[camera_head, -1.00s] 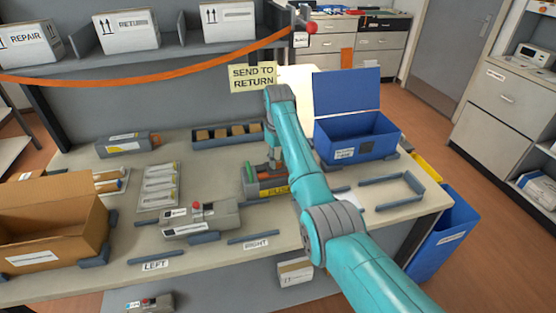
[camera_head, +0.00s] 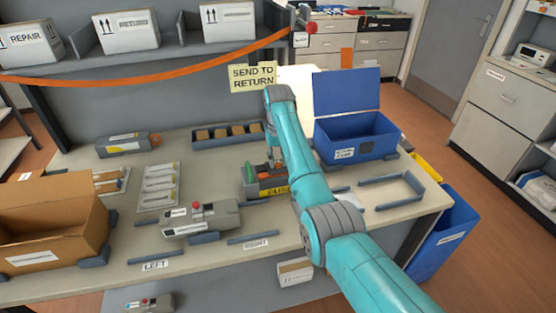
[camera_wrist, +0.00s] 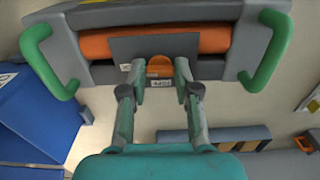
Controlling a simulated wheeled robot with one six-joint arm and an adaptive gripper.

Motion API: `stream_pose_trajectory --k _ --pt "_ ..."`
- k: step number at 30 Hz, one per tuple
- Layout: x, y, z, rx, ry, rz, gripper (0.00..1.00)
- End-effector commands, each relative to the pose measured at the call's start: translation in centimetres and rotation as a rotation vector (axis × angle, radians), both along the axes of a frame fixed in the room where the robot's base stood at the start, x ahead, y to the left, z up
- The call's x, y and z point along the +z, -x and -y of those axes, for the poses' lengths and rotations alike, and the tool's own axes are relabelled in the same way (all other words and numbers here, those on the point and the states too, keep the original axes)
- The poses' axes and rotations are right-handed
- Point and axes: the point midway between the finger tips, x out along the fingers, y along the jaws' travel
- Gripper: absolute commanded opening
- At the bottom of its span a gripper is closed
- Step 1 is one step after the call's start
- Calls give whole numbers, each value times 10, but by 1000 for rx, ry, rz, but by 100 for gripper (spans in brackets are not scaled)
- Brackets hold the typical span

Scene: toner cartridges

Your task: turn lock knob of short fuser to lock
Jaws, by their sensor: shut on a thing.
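The short fuser (camera_wrist: 90,46) spans the top of the wrist view, with a dark grey body, an orange roller and a green handle at each end. Its orange lock knob (camera_wrist: 159,66) sits at the middle of the near side, below a dark plate. My gripper (camera_wrist: 160,78) is shut on the knob, one finger on each side; the fingers partly hide the knob's sides. In the head view the fuser (camera_head: 268,191) stands on the table with a yellow label at its front, and my arm hides its right part. The knob is not clear there.
A blue open bin (camera_head: 355,140) stands right of the fuser. A compartment tray (camera_head: 205,143) lies behind. A grey bracket (camera_head: 392,190) lies on the right of the table.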

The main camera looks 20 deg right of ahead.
Motion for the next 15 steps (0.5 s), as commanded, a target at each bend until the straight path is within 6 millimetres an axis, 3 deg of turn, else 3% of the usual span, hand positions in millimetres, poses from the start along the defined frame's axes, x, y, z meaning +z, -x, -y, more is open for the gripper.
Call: stream_pose_trajectory --k 3,4,6,15 --pt "-1 0 0 -1 0 -1 0" --pt "-1 0 0 0 0 -1 38" --pt "-1 0 0 0 0 -1 56" --pt "0 0 0 0 0 0 56"
